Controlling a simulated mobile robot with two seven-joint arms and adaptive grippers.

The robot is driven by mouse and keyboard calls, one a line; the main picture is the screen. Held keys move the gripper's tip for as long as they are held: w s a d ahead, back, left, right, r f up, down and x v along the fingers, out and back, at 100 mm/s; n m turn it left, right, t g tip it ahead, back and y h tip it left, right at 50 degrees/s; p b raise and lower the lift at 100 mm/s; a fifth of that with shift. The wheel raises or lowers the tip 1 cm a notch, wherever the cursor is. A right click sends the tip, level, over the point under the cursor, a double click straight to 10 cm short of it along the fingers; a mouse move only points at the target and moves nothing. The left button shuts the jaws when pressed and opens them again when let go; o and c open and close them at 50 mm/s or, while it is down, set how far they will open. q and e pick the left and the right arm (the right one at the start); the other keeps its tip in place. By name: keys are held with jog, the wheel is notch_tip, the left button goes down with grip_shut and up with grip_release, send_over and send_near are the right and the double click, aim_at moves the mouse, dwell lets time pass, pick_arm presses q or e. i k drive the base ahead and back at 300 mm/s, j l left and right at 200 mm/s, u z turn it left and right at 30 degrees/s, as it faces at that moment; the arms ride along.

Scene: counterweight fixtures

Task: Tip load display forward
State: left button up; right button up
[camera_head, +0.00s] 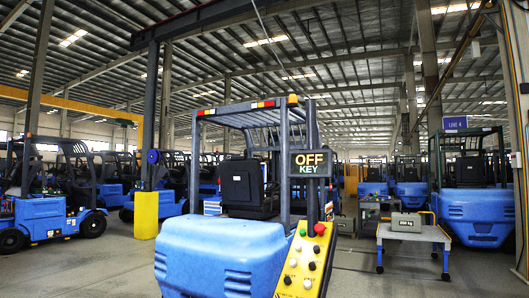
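A dark display (310,163) faces me at the middle of the head view. It reads "OFF" in yellow and "KEY" in green. It looks upright, on a dark post above a yellow-edged control panel (301,265). The panel slopes and carries a red knob, a green button and several black and white knobs. Whether the display's mount is hinged cannot be made out. Neither of my grippers is in view.
A blue forklift (205,255) stands directly behind and left of the panel. A grey wheeled cart (428,234) with a grey weight block (406,222) stands to the right. A yellow-based column (146,215) is at left. Floor between panel and cart looks clear.

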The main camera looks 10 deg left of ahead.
aim_at(309, 163)
jog(key=i+l+u, duration=0.15)
jog(key=u, duration=0.2)
jog(key=i+l+u, duration=0.1)
jog(key=u, duration=0.3)
jog(key=l+u, duration=0.35)
jog(key=i+l+u, duration=0.25)
jog(key=l, duration=0.15)
jog(key=l+u, duration=0.6)
jog(key=l, duration=1.7)
